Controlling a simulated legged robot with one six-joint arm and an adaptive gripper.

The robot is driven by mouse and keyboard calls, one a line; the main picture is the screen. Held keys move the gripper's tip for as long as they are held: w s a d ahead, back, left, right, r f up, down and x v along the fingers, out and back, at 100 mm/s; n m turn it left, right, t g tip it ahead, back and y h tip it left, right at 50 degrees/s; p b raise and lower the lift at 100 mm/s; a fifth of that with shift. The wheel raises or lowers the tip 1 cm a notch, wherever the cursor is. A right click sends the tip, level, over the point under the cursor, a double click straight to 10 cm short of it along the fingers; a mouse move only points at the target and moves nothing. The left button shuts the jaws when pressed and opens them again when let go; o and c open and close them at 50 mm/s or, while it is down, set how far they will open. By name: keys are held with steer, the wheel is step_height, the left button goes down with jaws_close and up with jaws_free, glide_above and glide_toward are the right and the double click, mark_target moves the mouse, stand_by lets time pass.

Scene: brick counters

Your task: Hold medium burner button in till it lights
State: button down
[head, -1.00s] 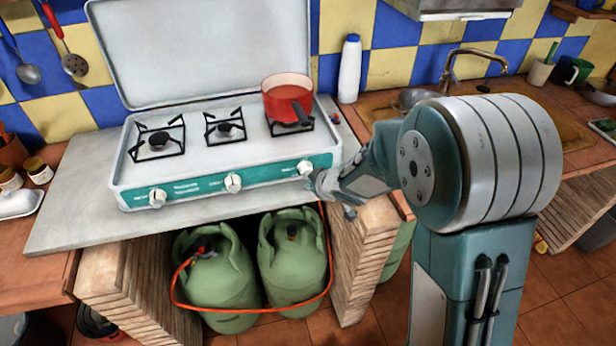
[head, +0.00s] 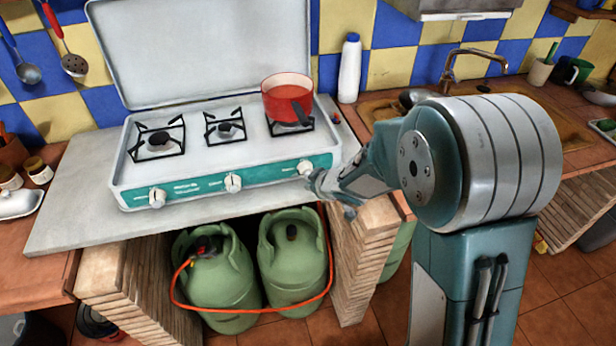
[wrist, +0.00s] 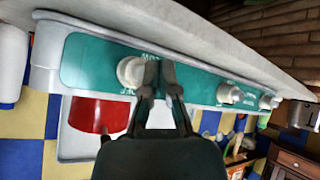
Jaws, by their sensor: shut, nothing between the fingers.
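The white gas stove (head: 215,165) has a teal front panel with a left knob (head: 157,197), a middle knob (head: 232,183) and a right knob (head: 305,167). My gripper (head: 318,184) is at the panel's right end, close to the right knob. In the wrist view, my gripper (wrist: 160,68) is shut and empty, with its fingertips right beside that white knob (wrist: 131,71); I cannot tell whether they touch. A red pot (head: 287,97) stands on the right burner and partly hides it. I see no flame. The labels are too blurred to tell which knob is medium.
Two green gas cylinders (head: 292,262) with an orange hose stand under the counter. A brick pillar (head: 357,262) is just below my gripper. A white bottle (head: 349,68) stands behind the stove's right side, and a sink (head: 545,125) lies further right.

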steer(key=shift+w, duration=0.15)
steer(key=shift+w+r, duration=0.15)
steer(key=shift+w, duration=0.05)
steer(key=shift+w+a, duration=0.2)
steer(key=shift+w, duration=0.2)
stand_by(0.9)
stand_by(1.8)
steer(key=shift+s+d, duration=0.25)
steer(key=shift+s, duration=0.55)
steer(key=s, duration=0.2)
steer(key=s+d, duration=0.1)
steer(key=s, duration=0.2)
steer(key=shift+d, duration=0.2)
